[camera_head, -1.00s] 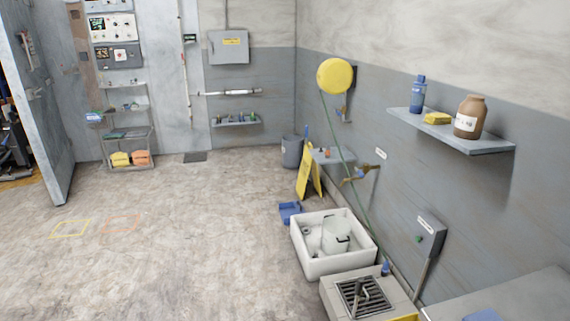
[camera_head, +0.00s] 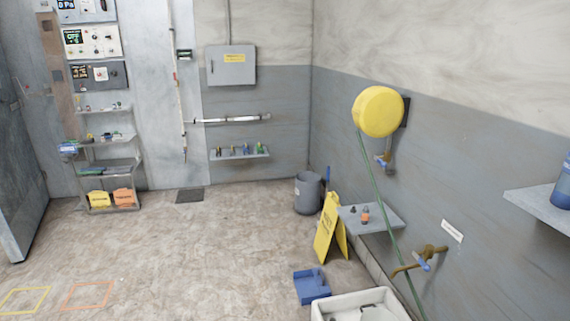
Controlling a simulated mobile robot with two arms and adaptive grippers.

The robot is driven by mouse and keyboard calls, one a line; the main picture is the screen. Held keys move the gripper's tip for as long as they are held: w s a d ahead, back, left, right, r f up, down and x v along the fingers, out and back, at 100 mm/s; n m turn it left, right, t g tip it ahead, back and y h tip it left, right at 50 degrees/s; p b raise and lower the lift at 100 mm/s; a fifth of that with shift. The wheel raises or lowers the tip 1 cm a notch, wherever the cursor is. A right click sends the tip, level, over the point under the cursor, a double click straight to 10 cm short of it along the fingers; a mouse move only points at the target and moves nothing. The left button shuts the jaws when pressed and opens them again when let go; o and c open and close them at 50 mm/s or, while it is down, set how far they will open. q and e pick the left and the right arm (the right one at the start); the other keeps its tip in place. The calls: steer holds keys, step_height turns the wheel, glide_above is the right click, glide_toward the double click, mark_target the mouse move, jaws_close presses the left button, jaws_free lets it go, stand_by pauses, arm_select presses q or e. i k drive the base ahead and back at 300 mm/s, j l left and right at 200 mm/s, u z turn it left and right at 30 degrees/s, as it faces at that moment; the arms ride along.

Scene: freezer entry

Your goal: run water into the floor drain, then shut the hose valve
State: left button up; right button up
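A green hose (camera_head: 379,205) hangs from a round yellow reel (camera_head: 379,111) on the right wall and runs down past the frame's bottom edge. A small valve with a blue handle (camera_head: 384,161) sits on the wall just below the reel. A brass tap with a blue lever (camera_head: 422,262) sticks out lower on the same wall, under a white label. I cannot tell whether either is open. A dark rectangle (camera_head: 190,195) lies flat on the floor near the back wall; I cannot tell if it is a drain or a mat. Neither gripper is in view.
A white sink (camera_head: 322,308) is cut off at the bottom. A blue dustpan-like item (camera_head: 311,286), a yellow floor sign (camera_head: 328,228), a grey bin (camera_head: 307,194) and a small wall shelf (camera_head: 390,216) stand along the right. A rack (camera_head: 109,165) stands back left. The middle floor is clear.

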mark_target(383, 164)
steer(key=i+j, duration=0.1)
steer(key=i, duration=2.35)
steer(key=l+z, duration=0.05)
steer(key=l, duration=0.05)
